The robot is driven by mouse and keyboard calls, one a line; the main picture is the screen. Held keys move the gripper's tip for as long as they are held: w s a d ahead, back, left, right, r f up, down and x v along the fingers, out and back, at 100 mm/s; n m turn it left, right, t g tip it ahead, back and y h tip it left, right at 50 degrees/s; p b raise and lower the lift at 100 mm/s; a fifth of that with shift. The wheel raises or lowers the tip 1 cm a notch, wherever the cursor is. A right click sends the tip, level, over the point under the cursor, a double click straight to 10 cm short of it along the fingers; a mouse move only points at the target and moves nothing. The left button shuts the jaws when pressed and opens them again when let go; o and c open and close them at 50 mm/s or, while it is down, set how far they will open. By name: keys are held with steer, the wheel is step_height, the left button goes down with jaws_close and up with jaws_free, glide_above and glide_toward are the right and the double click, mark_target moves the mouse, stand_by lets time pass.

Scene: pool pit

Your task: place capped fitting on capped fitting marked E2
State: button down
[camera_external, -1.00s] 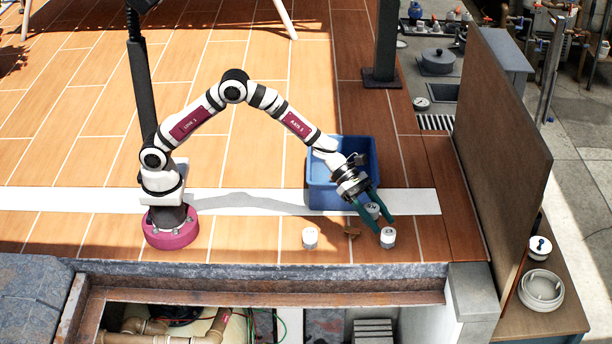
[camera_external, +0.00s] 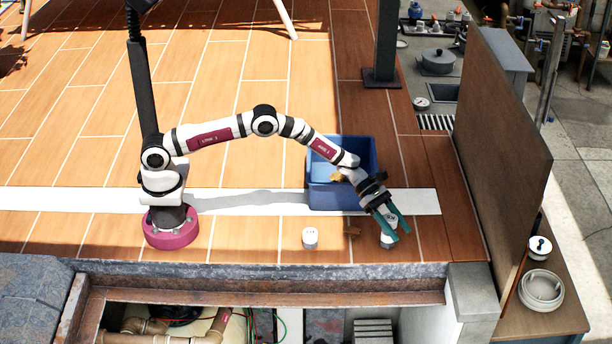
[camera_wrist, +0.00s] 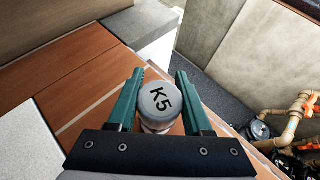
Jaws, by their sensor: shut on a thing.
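My gripper (camera_external: 396,231) is shut on a white and grey capped fitting (camera_external: 389,219). In the wrist view its grey cap reads K5 (camera_wrist: 160,101), and it sits between the green fingers (camera_wrist: 158,100). In the external view a second white fitting (camera_external: 387,243) stands on the tiles directly below the held one, partly hidden by the fingers. I cannot tell whether the two touch. A third white fitting (camera_external: 310,238) stands upright on the tiles to the left. The marks on the two standing fittings are too small to read, so I cannot tell which is E2.
A blue bin (camera_external: 325,196) stands behind my gripper with a tan piece in it. The pit edge (camera_external: 250,271) runs along the front. A tall brown panel (camera_external: 505,150) stands at right.

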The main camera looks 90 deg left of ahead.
steer(key=shift+f, duration=0.15)
steer(key=shift+c, duration=1.6)
jaws_free()
